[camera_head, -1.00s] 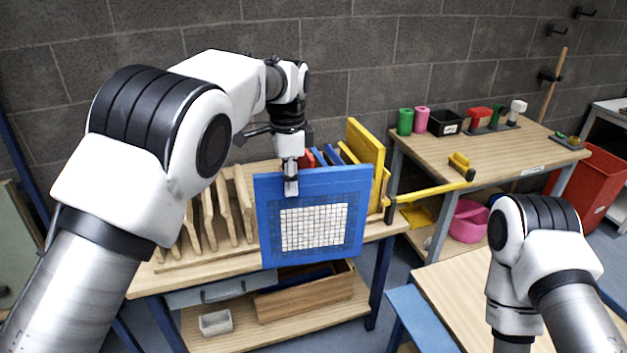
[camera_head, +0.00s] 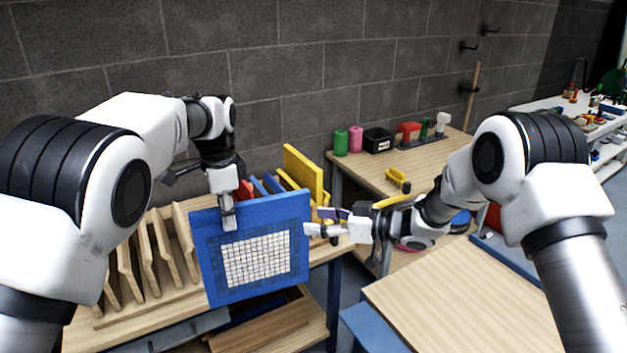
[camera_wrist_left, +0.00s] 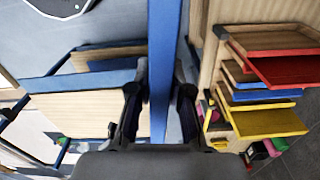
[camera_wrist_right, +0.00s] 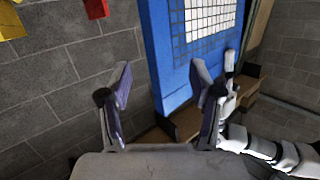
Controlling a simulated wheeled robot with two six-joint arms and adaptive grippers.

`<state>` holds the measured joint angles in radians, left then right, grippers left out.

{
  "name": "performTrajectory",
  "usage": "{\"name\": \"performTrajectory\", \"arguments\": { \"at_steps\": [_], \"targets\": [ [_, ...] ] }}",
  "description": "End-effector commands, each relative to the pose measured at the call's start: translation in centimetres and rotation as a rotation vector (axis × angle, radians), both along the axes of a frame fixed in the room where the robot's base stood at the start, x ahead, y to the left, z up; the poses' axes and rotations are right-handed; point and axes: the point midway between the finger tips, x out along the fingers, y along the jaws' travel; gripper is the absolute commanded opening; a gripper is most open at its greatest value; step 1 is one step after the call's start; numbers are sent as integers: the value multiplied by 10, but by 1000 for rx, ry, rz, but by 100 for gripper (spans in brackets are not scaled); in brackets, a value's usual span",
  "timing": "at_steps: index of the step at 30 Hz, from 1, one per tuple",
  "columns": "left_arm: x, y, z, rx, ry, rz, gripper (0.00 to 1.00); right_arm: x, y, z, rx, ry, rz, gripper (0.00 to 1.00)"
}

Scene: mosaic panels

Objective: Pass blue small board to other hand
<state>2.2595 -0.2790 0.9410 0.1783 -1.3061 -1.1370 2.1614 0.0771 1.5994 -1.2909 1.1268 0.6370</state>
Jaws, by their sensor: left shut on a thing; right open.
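The blue small board (camera_head: 290,215) is a flat blue panel with a grid of white tiles on its front. My left gripper (camera_head: 229,222) is shut on its top edge and holds it upright, slightly tilted, in front of the rack. In the left wrist view the board (camera_wrist_left: 165,60) shows edge-on between the fingers. My right gripper (camera_head: 318,222) is open, with its fingertips close to the board's right edge. In the right wrist view the board (camera_wrist_right: 165,60) stands ahead of the open fingers (camera_wrist_right: 160,85), toward the right finger; I cannot tell whether they touch.
A wooden rack (camera_head: 150,260) with slots stands on the left bench. A yellow panel (camera_head: 303,172) and other coloured panels stand behind the board. A second bench (camera_head: 350,172) carries cups and a black bin (camera_head: 378,140). An empty wooden tabletop (camera_head: 450,300) is at the right front.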

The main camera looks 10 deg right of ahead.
Motion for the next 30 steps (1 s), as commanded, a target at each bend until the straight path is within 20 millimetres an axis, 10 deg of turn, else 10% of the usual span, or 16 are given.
{"name": "performTrajectory", "arguments": {
  "at_steps": [3, 6, 16, 30],
  "targets": [
    [0, 0, 1, 0, -2, 0, 0, 7, 8, 82, -45, -151, 194, 64],
    [0, 0, 1, 0, -2, 0, 0, -4, 16, 111, -125, -138, 350, 64],
    [0, 0, 1, 0, -2, 0, 0, -16, 33, 108, -223, -31, 460, 64],
    [0, 0, 1, 0, -2, 0, 0, -7, 120, 71, -222, -33, 458, 64]
  ]
}}
